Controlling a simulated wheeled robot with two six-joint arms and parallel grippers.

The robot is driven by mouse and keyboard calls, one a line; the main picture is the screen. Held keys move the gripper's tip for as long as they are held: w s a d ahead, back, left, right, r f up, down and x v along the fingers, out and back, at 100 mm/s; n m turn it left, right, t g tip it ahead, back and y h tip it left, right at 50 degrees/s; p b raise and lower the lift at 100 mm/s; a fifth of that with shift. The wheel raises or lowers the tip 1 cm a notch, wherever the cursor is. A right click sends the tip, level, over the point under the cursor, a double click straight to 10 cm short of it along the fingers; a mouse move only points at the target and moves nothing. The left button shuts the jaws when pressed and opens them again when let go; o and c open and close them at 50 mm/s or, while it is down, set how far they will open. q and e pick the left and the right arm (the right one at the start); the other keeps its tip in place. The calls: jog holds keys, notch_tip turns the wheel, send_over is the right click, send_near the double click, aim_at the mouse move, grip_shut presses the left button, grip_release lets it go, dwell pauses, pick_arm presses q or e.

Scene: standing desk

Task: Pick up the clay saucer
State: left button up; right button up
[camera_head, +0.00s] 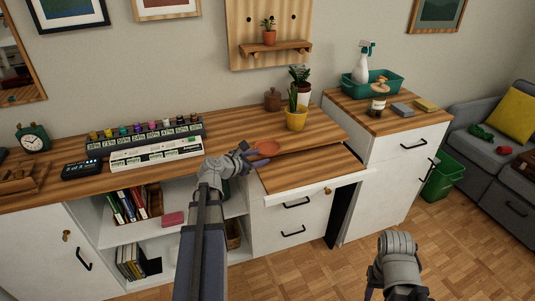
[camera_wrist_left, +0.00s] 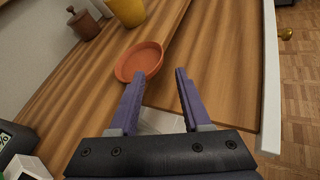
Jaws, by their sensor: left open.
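The clay saucer (camera_head: 267,147) is a small round orange-brown dish lying on the wooden desk top. It also shows in the left wrist view (camera_wrist_left: 139,61), just beyond the left fingertips. My left gripper (camera_head: 257,157) is open and empty, with its fingers pointing toward the saucer. In the left wrist view the left gripper (camera_wrist_left: 158,78) has its left finger close to the saucer's near rim; I cannot tell whether they touch. The saucer is not between the fingers. My right arm's wrist (camera_head: 396,262) shows low in the head view, but its fingers are hidden.
A yellow pot (camera_head: 296,119) with a cactus stands behind the saucer, beside a brown lidded jar (camera_head: 272,99). The desk's right part (camera_head: 310,165) is bare.

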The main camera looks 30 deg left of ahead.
aim_at(273, 153)
pick_arm(q)
jog(key=shift+b+x, duration=1.35)
jog(key=shift+x, duration=2.6)
jog(key=shift+r, duration=0.2)
jog(key=shift+c, duration=0.3)
grip_shut()
